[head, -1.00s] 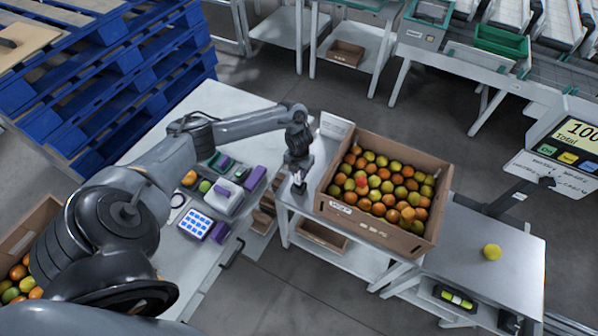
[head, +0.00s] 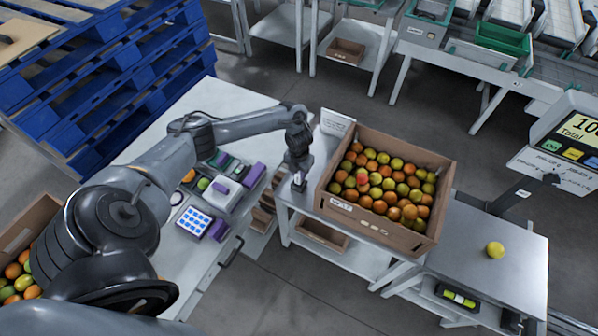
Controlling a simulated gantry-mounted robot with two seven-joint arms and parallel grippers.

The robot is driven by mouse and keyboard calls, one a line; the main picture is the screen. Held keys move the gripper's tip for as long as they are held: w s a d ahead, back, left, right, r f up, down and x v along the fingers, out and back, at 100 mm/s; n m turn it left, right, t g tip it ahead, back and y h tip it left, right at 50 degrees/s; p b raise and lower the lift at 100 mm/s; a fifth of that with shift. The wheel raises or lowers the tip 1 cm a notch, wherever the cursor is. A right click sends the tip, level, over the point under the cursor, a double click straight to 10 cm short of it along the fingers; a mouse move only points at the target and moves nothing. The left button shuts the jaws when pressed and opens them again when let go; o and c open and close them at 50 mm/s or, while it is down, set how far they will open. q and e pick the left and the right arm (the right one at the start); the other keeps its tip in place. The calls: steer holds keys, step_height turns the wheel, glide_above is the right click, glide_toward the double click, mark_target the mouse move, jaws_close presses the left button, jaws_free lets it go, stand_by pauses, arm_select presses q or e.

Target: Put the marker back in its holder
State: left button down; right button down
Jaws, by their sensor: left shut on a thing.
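My left gripper (head: 299,182) points straight down over the left end of the metal bench (head: 345,228), just left of the tomato box. Its jaws are shut on a thin thing, taken to be the marker, which is too small and too covered by the fingers to make out. A small dark block (head: 299,187), possibly the holder, sits at the bench's left end directly under the fingertips. I cannot tell whether the marker is inside it. My right gripper is not in view.
A cardboard box of tomatoes (head: 447,207) stands close right of the gripper, with a white card (head: 337,123) behind it. A white table (head: 205,105) at left holds purple items and a blue-and-white label sheet (head: 194,222). A lone yellow tomato (head: 495,250) lies on the right-hand bench.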

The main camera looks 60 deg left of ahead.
arm_select(q)
steer(key=shift+f+b, duration=0.35)
steer(key=shift+f, duration=0.1)
steer(key=c, duration=0.8)
jaws_free()
steer(key=shift+c, duration=0.3)
steer(key=shift+c, duration=1.3)
steer(key=shift+r, duration=0.1)
steer(key=shift+r+p, duration=1.05)
steer(key=shift+r, duration=0.05)
steer(key=shift+r+p, duration=1.9)
steer(key=shift+r, duration=0.45)
